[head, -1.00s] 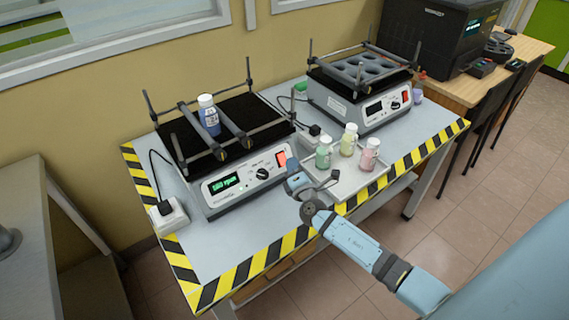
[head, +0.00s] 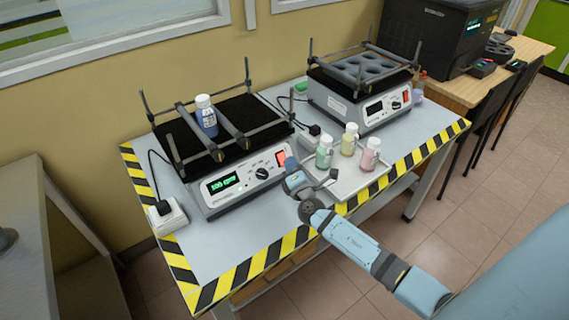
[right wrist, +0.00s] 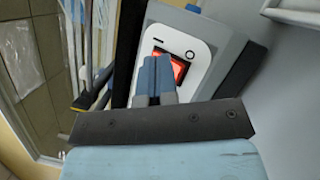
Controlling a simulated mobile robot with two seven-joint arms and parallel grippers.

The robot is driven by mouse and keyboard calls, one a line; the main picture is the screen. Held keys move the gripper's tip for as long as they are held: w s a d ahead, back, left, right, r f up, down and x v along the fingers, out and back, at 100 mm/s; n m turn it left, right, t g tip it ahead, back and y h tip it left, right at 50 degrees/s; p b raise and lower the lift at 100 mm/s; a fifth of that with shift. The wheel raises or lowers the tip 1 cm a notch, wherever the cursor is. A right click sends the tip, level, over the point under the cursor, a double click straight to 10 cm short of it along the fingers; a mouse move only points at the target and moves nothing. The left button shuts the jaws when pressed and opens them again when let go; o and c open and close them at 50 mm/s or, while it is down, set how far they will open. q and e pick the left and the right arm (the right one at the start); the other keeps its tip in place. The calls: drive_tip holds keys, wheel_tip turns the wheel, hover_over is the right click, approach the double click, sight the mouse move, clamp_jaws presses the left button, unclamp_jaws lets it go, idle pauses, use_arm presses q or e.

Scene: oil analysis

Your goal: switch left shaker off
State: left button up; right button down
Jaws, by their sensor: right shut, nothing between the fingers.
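The left shaker (head: 225,205) stands on the table with its green display (head: 223,182) lit; the number seems to read 100 rpm. Its red rocker switch (head: 281,158) is at the right end of the front panel. In the right wrist view the switch (right wrist: 172,68) glows red on a white plate marked with a line and a circle. My right gripper (head: 290,170) is at the panel's right end. In the right wrist view its closed fingers (right wrist: 155,75) overlap the switch; contact is hard to tell. A blue-filled bottle (head: 206,116) stands between the shaker's bars. My left gripper is not in view.
A second shaker (head: 362,100) stands at the back right. A tray (head: 350,185) with several capped bottles lies right of my right gripper. A white power socket (head: 168,217) sits left of the left shaker. The table's front edge has yellow-black tape (head: 240,280).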

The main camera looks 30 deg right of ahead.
drive_tip(key=shift+w+f, duration=0.1)
drive_tip(key=shift+w, duration=0.1)
idle(0.3)
idle(0.3)
drive_tip(key=shift+s+r, duration=0.4)
drive_tip(key=shift+s, duration=0.2)
drive_tip(key=s+r+p, duration=0.1)
drive_tip(key=s, duration=0.1)
drive_tip(key=s+r+p, duration=0.1)
drive_tip(key=s+r, duration=0.1)
drive_tip(key=shift+d, duration=0.2)
drive_tip(key=shift+f, duration=0.1)
idle(0.4)
